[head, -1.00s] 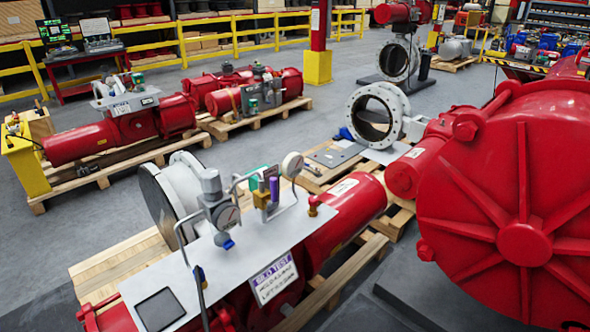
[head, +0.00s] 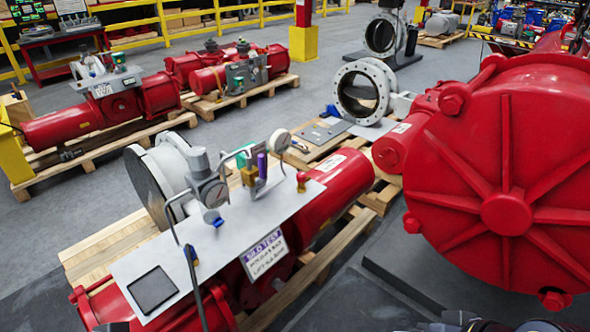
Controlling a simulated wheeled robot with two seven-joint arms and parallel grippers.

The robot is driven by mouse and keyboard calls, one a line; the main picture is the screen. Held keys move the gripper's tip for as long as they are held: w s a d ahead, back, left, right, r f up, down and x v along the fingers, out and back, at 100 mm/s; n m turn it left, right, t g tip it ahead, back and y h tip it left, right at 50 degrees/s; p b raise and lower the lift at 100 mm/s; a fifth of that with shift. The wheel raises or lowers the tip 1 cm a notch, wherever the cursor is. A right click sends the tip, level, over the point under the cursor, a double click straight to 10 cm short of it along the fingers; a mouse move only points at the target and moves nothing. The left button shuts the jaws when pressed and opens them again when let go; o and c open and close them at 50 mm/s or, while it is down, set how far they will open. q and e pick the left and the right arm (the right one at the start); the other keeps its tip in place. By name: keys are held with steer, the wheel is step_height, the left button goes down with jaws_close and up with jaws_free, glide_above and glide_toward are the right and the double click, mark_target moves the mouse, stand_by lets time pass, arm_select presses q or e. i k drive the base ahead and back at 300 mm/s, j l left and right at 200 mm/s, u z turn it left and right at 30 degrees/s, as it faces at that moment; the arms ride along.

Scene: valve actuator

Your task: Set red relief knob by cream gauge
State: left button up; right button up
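A gauge with a pale cream face (head: 279,141) stands on a thin tube above the grey panel (head: 215,246) of the nearest red actuator. A small red-orange fitting (head: 301,181) stands upright at the panel's right end, below and right of that gauge. It may be the relief knob; its setting is too small to read. A second gauge (head: 213,192) sits on a grey regulator at the panel's middle. Between them are a purple cylinder (head: 262,166), a brass block (head: 249,176) and a green part. No gripper fingers show; nothing visible touches the panel fittings.
A large red ribbed housing (head: 507,210) fills the right side. A bent tube (head: 190,270) rises at the panel's front. The actuator rests on a wooden pallet (head: 325,250). Dark parts, probably my arm, edge into the bottom right. Clear floor (head: 230,130) lies behind.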

mark_target(301, 176)
steer(key=u, duration=0.35)
steer(key=i+l+u, duration=0.3)
steer(key=u, duration=0.15)
steer(key=i+l+u, duration=0.3)
steer(key=l+u, duration=0.15)
steer(key=i+l, duration=0.15)
steer(key=l, duration=0.2)
steer(key=i+l, duration=0.2)
steer(key=i+l+u, duration=0.1)
steer(key=l, duration=0.35)
